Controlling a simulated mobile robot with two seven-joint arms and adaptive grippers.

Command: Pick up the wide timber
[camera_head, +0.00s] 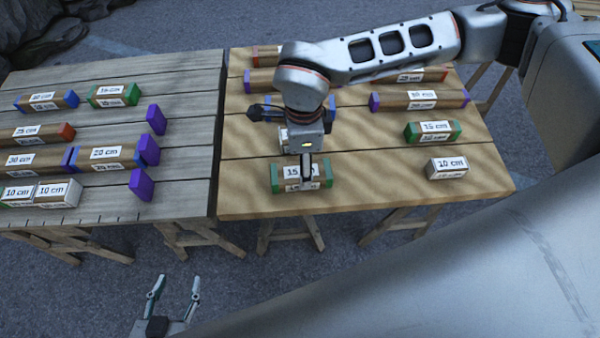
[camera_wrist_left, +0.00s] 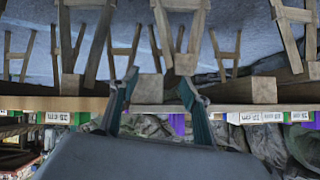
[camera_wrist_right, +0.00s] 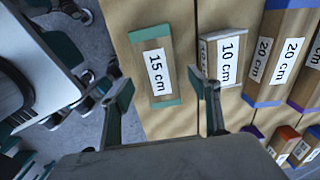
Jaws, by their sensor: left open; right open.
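A timber labelled 15 cm with green ends (camera_head: 289,173) lies near the front edge of the right-hand table. My right gripper (camera_head: 306,172) is above it, pointing down. In the right wrist view this timber (camera_wrist_right: 155,72) shows between the open fingers, which hold nothing. Which timber counts as the wide one I cannot tell from the labels. My left gripper (camera_head: 173,298) is open and empty, low in front of the tables. In the left wrist view its fingers (camera_wrist_left: 158,84) are apart, with table legs and edges beyond.
A 10 cm block (camera_wrist_right: 222,56) and blue-ended 20 cm timber (camera_wrist_right: 266,52) lie close beside the green-ended one. Another 10 cm block (camera_head: 447,168) and 15 cm timber (camera_head: 433,131) lie at right. The left table (camera_head: 190,190) holds several timbers and purple blocks (camera_head: 141,184).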

